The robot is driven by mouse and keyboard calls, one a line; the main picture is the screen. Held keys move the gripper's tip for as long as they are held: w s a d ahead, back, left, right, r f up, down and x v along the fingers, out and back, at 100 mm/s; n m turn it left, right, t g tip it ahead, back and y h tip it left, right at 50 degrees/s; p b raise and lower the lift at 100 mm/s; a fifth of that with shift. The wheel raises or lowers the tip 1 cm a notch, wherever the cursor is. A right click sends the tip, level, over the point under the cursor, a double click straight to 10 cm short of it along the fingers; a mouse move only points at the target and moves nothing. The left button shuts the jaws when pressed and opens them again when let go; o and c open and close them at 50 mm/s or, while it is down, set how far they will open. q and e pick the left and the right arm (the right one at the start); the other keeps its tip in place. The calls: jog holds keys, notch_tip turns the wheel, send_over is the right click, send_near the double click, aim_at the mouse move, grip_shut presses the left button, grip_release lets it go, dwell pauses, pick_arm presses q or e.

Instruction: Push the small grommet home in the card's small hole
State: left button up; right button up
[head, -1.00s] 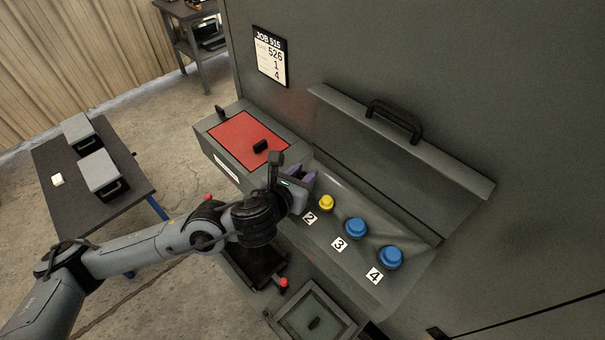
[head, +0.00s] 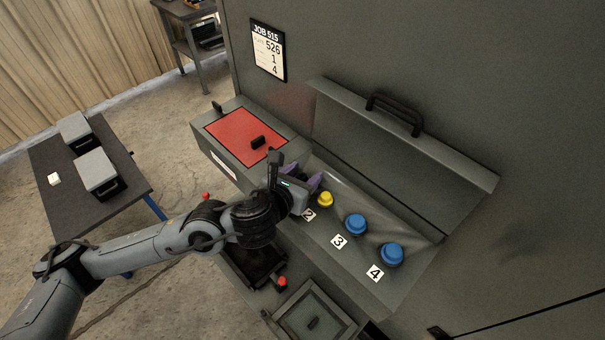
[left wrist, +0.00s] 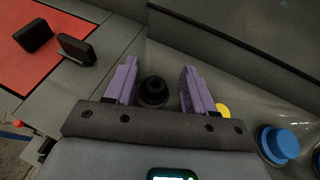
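The job card (head: 268,54) on the grey wall reads JOB 515, with 526, 1 and 4 below. The head view hides this grommet behind the gripper. How deep it sits cannot be told. My right gripper is not in view.
Blue grommets stand at label 3 (head: 356,224) and label 4 (head: 392,253). A raised lid with a black handle (head: 395,112) is behind the panel. A red-topped box (head: 243,137) adjoins on the left. A side table (head: 64,204) holds two grey-lidded boxes.

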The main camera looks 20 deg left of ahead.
pick_arm(q)
jog(key=shift+a+f, duration=0.3)
jog(key=shift+a, duration=0.05)
jog(key=shift+s+r, duration=0.15)
jog(key=shift+s, duration=0.05)
jog(key=d+p+v, duration=0.1)
jog(key=p+v, duration=0.1)
jog(key=v, duration=0.8)
jog(key=shift+s+a+r, duration=0.2)
jog(key=shift+a+r, duration=0.1)
jog(key=shift+r, duration=0.05)
